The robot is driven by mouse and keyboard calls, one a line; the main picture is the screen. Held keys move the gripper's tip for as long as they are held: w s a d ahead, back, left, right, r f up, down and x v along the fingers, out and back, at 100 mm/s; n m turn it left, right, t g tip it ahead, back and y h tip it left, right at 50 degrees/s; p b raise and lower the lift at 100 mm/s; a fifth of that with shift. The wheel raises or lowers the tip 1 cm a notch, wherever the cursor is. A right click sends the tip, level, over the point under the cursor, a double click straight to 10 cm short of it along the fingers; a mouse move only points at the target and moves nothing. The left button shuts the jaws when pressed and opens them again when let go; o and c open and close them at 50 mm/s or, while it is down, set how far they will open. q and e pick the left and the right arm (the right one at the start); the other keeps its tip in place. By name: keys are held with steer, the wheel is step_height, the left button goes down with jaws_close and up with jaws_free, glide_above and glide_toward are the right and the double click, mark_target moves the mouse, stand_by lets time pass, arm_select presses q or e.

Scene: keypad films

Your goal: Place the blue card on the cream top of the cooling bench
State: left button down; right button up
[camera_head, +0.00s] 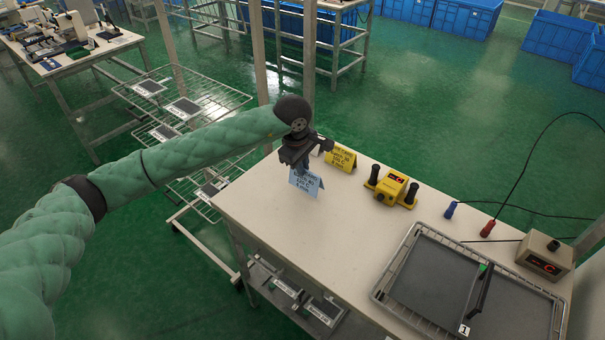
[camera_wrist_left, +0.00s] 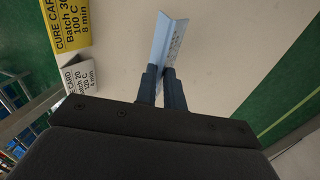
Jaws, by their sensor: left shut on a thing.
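My left gripper (camera_head: 302,166) is shut on the blue card (camera_head: 306,184), a folded, printed light-blue card, near the back left corner of the cooling bench. The card also shows between the dark fingers in the left wrist view (camera_wrist_left: 168,38). It stands roughly upright over the bench's cream top (camera_head: 300,225). I cannot tell whether its lower edge touches the top. My right gripper is not in view.
A yellow card (camera_head: 342,158) and a white card (camera_wrist_left: 80,76) stand close beside the gripper. A yellow device (camera_head: 391,188) with black handles, red and blue plugs, a control box (camera_head: 545,256) and a wire rack (camera_head: 378,290) with a dark plate lie to the right. The front left top is clear.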

arm_select(q)
steer(key=shift+f, duration=1.8)
steer(key=c, duration=1.5)
jaws_free()
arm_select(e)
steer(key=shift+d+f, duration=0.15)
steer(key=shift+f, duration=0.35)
